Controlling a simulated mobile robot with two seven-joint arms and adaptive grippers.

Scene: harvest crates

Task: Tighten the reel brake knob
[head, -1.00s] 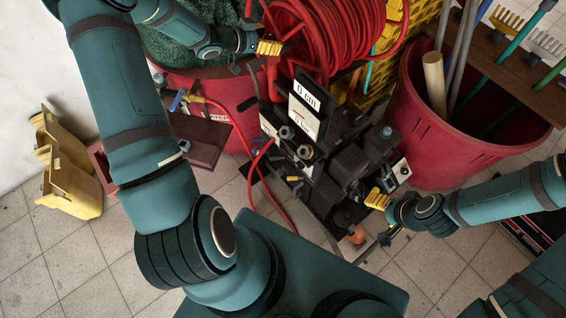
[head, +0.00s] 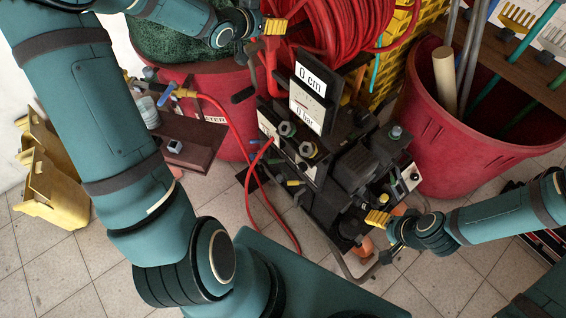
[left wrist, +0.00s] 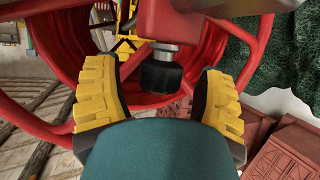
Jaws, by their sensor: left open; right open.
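The hose reel (head: 335,25) with its red hose stands at the top middle of the head view; its red rim and spokes fill much of the left wrist view. There, a black knob (left wrist: 160,74) on a short metal shaft sits under a red block. My left gripper (left wrist: 158,88) is open, one yellow finger on each side of the knob, with gaps on both sides. In the head view my left gripper (head: 268,25) is beside the reel, and the knob cannot be made out. My right gripper (head: 382,232) is open and empty near the black machine's lower right.
The black machine (head: 350,165) with "0 cm" and "0 bar" displays (head: 308,95) stands below the reel. A red tub (head: 450,125) holds poles at right. Another red tub (head: 225,100) with green netting stands at left. A thin red hose (head: 250,175) hangs near the machine.

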